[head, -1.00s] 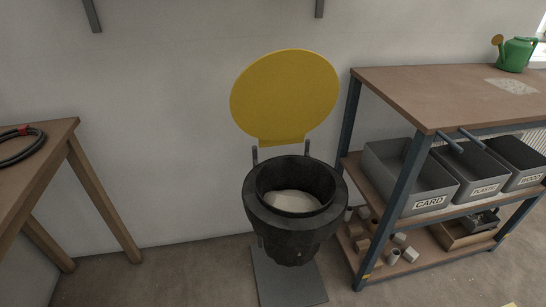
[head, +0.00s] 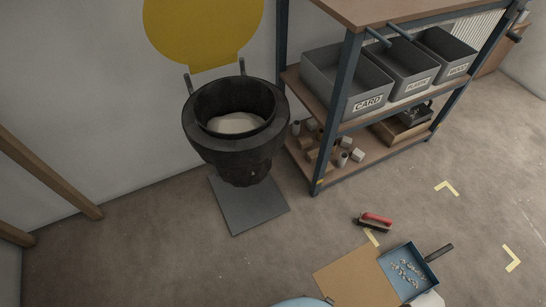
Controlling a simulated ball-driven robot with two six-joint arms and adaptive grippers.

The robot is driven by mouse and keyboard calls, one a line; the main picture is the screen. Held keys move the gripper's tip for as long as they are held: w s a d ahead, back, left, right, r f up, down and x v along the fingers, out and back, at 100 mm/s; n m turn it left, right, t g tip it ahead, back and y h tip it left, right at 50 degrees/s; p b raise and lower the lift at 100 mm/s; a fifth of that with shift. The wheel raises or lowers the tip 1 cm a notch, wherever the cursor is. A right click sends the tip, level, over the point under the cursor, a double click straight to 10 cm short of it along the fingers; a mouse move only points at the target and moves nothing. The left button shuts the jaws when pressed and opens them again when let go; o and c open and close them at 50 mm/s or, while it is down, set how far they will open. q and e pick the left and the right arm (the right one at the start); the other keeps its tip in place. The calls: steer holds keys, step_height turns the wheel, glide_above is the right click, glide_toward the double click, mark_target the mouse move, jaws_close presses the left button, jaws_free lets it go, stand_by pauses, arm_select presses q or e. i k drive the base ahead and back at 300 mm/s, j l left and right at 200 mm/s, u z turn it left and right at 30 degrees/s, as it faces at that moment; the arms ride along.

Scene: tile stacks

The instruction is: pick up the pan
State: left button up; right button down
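A blue dustpan (head: 395,265) with a dark handle (head: 439,252) lies on the floor at the lower right of the head view. Pale scraps (head: 408,274) lie in it. Its left edge is beside a flat brown sheet (head: 355,277), and a white thing (head: 429,299) shows at its front edge, cut by the frame. Neither of my grippers shows in the head view.
A black bin (head: 237,151) with a raised yellow lid (head: 203,30) stands on a grey plate by the wall. A shelf unit (head: 351,70) holds grey boxes. A red-handled brush (head: 374,221) and yellow floor marks lie on otherwise open floor.

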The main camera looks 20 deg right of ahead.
mark_target(408, 251)
steer(key=z, duration=2.7)
